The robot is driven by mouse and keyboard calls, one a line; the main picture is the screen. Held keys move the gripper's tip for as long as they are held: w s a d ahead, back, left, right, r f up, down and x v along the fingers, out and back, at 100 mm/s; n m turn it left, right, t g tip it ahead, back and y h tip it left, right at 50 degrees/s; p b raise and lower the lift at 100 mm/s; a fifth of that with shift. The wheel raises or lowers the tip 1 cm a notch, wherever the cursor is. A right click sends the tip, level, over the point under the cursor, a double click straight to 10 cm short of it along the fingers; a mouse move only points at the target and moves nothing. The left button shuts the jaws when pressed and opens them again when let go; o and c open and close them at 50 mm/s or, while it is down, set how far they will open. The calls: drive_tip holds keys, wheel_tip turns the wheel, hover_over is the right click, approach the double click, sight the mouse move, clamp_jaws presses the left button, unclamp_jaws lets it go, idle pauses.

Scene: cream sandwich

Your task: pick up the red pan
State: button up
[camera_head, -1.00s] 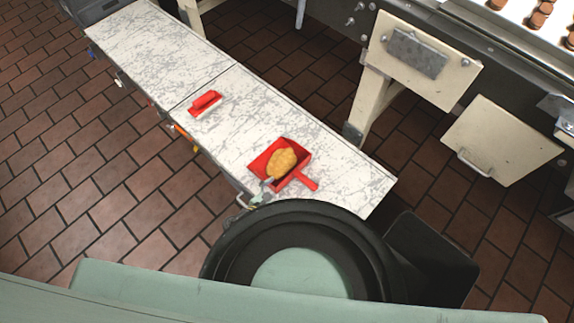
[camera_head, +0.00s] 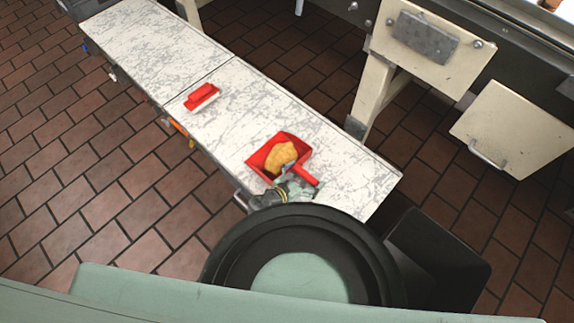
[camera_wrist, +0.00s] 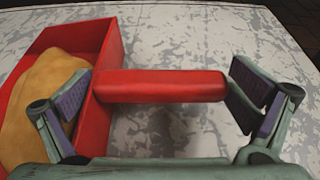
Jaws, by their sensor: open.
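The red pan (camera_head: 254,163) lies on the scratched white table and holds a tan, lumpy mass (camera_head: 278,156). Its red handle (camera_head: 303,181) points toward the lower right. In the wrist view the pan's wall (camera_wrist: 111,50) is at the left, and the handle (camera_wrist: 165,86) runs across the picture. My gripper (camera_head: 297,179) is at the handle. In the wrist view my gripper (camera_wrist: 160,93) is open wide, with one finger over the tan mass inside the pan and the other just past the handle's free end.
A red brush-like object (camera_head: 203,96) with a white lower edge lies farther along the white table (camera_head: 232,125). A cream-panelled machine (camera_head: 428,42) stands at the right. Brown brick floor surrounds the table.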

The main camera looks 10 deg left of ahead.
drive_tip(key=shift+c, duration=0.4)
drive_tip(key=c, duration=0.8)
drive_tip(key=shift+r, duration=0.15)
